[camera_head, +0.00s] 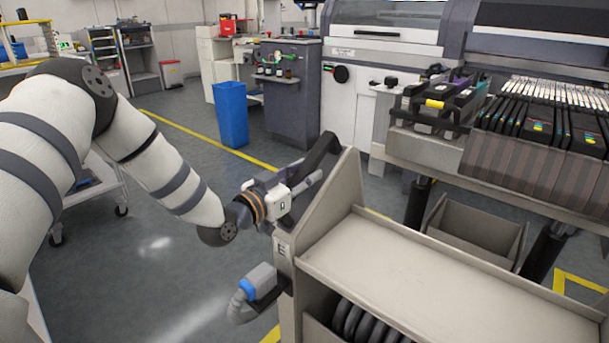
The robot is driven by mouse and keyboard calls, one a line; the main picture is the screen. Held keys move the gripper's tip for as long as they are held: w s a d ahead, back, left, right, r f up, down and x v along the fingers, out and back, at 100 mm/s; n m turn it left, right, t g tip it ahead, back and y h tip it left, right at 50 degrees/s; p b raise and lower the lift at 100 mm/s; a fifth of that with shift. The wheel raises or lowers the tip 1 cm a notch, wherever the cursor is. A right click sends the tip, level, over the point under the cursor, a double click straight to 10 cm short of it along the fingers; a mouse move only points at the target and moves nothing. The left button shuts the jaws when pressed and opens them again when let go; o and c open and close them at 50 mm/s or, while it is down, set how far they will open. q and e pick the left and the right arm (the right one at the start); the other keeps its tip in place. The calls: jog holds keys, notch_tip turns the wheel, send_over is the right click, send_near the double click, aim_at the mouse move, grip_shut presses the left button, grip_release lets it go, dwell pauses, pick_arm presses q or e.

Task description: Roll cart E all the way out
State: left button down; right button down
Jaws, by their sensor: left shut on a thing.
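Cart E (390,268) stands at the lower right, a beige metal trolley with a flat top shelf and the letter E on its front upright. A black handle (322,150) rises along its slanted side plate. My left gripper (303,188) reaches in from the left and is shut on the handle; the fingertips are partly hidden by the handle and plate. Dark coiled hoses or reels (358,326) sit under the shelf. My right gripper is out of view.
A grey and blue plug (260,282) sticks out from the cart's left side. Behind the cart is a machine (385,75) with a feeder bank (540,120). A blue bin (231,114) stands further back. Open grey floor (160,270) with yellow lines lies to the left.

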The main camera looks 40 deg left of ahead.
aim_at(294, 182)
pick_arm(q)
jog(key=shift+s+p, duration=0.55)
jog(key=shift+s+f+p, duration=0.1)
jog(key=shift+s+p, duration=0.2)
jog(key=shift+s, duration=0.1)
jog(key=shift+s+f, duration=0.1)
jog(key=shift+s, duration=0.2)
jog(key=shift+s+a, duration=0.1)
jog(key=shift+s, duration=0.2)
jog(key=c, duration=1.3)
grip_release()
jog(key=shift+w, duration=0.1)
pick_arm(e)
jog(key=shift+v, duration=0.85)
pick_arm(q)
jog(key=s, duration=0.8)
jog(key=s+a, duration=0.1)
jog(key=s, duration=0.3)
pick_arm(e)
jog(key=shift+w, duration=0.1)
